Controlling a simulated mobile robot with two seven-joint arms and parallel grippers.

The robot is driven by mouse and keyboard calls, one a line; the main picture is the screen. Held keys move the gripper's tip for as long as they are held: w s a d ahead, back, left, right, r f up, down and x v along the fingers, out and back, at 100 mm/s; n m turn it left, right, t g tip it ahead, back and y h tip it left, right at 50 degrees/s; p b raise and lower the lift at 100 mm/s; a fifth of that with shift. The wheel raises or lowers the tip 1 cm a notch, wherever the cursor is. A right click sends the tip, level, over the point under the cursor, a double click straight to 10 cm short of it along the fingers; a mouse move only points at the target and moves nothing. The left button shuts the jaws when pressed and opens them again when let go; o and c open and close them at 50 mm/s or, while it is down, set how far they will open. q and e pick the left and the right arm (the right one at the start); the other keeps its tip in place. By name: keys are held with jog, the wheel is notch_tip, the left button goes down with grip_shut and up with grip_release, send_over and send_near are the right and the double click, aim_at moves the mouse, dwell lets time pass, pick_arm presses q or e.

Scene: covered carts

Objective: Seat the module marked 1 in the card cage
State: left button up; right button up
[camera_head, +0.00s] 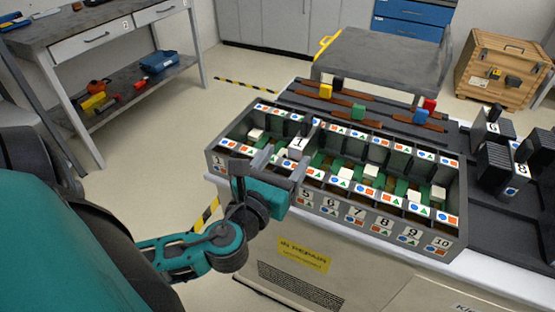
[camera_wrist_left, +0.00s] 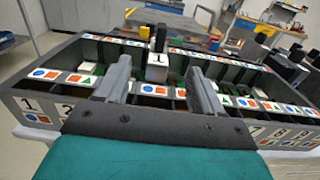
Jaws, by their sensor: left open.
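The module marked 1 (camera_head: 297,143) has a white numbered face and a dark upper part. It stands upright in the left half of the grey card cage (camera_head: 335,221), rising above the rails; how deep it sits cannot be told. It also shows in the left wrist view (camera_wrist_left: 157,60), beyond the fingertips and between them in the picture. My left gripper (camera_head: 281,164) is open and empty over the cage's front rail, on the near side of the module and apart from it. Its two fingers show in the left wrist view (camera_wrist_left: 158,72). My right gripper is not in view.
White blocks sit inside several cage slots. Dark modules, one marked 8 (camera_head: 516,180), stand right of the cage. Behind it lie brown strips with coloured blocks (camera_head: 358,112). A grey cart (camera_head: 385,60) stands beyond. A workbench (camera_head: 95,40) is at the left, with clear floor between.

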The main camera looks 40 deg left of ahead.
pick_arm(q)
jog(key=shift+v, duration=1.2)
jog(key=shift+r, duration=0.1)
